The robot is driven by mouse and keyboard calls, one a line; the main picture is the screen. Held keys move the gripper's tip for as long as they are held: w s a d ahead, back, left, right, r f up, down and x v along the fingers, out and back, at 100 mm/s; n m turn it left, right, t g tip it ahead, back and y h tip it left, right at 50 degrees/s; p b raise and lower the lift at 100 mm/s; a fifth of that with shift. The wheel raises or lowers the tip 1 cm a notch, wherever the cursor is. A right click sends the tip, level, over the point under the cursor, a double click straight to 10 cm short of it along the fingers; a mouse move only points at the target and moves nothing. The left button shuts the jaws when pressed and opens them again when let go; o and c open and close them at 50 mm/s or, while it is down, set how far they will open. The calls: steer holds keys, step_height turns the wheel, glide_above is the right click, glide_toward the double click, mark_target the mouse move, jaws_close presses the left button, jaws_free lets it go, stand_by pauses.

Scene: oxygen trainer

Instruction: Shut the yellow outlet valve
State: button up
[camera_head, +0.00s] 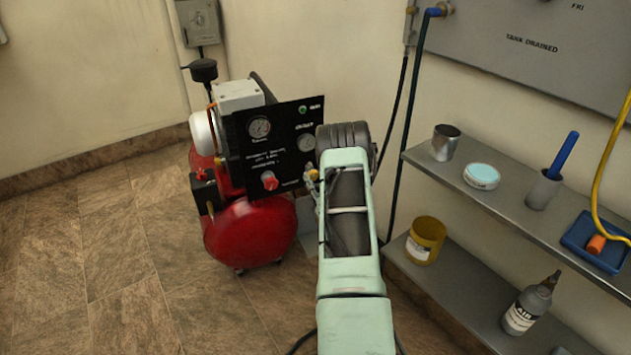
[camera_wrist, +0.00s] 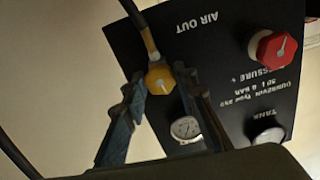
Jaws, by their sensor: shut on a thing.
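The yellow outlet valve (camera_wrist: 160,79) sits on the black control panel (camera_wrist: 215,50) beside the "AIR OUT" label, with a hose running up from it. In the wrist view my gripper (camera_wrist: 161,74) has one finger on each side of the yellow knob and is shut on it. In the head view my arm reaches to the right side of the panel (camera_head: 285,113), and hides much of the valve area. The panel is mounted on a red compressor tank (camera_head: 248,232).
A red knob (camera_wrist: 272,48) and gauges (camera_wrist: 186,128) share the panel. To the right, a metal shelf (camera_head: 490,205) holds a metal cup (camera_head: 446,143), a round tin (camera_head: 482,176) and a blue tray (camera_head: 590,255). A yellow tub (camera_head: 425,241) and a bottle (camera_head: 528,307) stand lower down. Floor at left is clear.

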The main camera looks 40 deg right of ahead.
steer(key=shift+f+m, duration=0.1)
steer(key=shift+m, duration=0.9)
steer(key=shift+a, duration=0.1)
steer(key=o, duration=1.2)
steer(key=shift+c, duration=0.2)
steer(key=shift+s, duration=0.1)
steer(key=v, duration=1.1)
steer(key=shift+s, duration=0.4)
steer(key=shift+a, duration=0.15)
